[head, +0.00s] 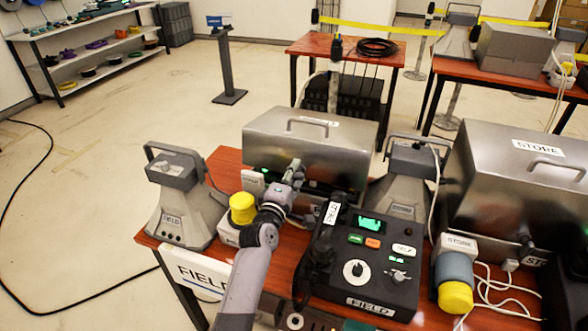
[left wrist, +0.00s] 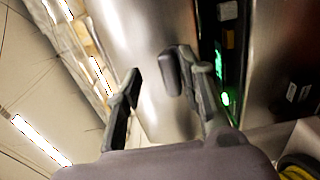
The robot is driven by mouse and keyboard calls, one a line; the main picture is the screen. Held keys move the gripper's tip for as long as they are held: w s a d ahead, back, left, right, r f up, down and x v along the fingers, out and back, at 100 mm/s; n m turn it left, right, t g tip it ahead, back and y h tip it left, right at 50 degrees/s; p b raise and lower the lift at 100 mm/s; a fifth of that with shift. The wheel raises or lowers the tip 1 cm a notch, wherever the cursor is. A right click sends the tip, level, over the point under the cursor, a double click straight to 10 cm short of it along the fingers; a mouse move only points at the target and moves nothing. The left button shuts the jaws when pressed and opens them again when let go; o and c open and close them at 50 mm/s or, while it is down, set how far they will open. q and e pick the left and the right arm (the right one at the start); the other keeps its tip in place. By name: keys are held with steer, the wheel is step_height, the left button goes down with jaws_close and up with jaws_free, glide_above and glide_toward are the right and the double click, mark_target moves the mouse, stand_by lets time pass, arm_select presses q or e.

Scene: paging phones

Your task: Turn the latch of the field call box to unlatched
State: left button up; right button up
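A steel box with a top handle, which I take to be the field call box (head: 310,150), stands on the left part of the red-brown table. My left gripper (head: 294,168) is at its front, hiding part of that side. In the left wrist view, my left gripper (left wrist: 165,88) has its two dark fingers spread apart. A dark rounded lever, apparently the latch (left wrist: 172,72), sits against the steel between the fingers, close to the right one. I cannot tell whether they touch. Green lights show in a dark gap beside the steel panel. My right gripper is not in view.
A grey FIELD horn speaker (head: 180,200) and a yellow-capped beacon (head: 242,208) stand left of the arm. A black FIELD console (head: 370,260) with handset is at right. A steel STORE box (head: 520,180) stands further right. The floor at left is mostly clear.

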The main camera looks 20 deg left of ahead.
arm_select(q)
steer(key=shift+r, duration=1.4)
steer(key=s+p, duration=0.6)
steer(key=s, duration=1.4)
steer(key=shift+a, duration=0.35)
stand_by(0.3)
